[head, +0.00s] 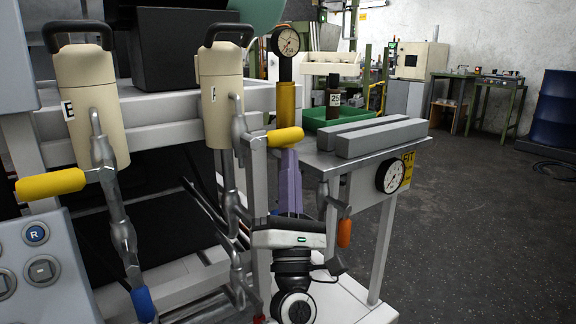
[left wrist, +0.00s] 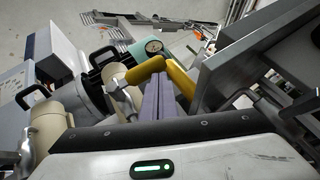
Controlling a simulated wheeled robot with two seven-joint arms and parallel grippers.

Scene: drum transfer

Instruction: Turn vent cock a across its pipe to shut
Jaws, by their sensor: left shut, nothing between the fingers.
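Two yellow-handled cocks show in the head view; no letter a is readable on either. One yellow handle (head: 285,137) sticks out sideways from the upright pipe beside the cream cylinder marked F (head: 218,85). The other yellow handle (head: 50,184) sticks out left from the pipe beside the cream cylinder marked E (head: 92,92). Both lie across their upright pipes. My left gripper (head: 289,154) points up, its lavender fingers shut and empty, just below the nearer handle's right end. In the left wrist view the fingers (left wrist: 158,82) reach close to the yellow handle (left wrist: 146,70); contact is unclear.
A gauge (head: 286,41) tops a yellow post (head: 286,101) behind the handle. A metal-topped table (head: 310,157) with grey bars stands to the right, bearing another gauge (head: 390,176). A blue-ended lever (head: 142,303) and an orange-ended lever (head: 345,232) hang lower. Open floor lies right.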

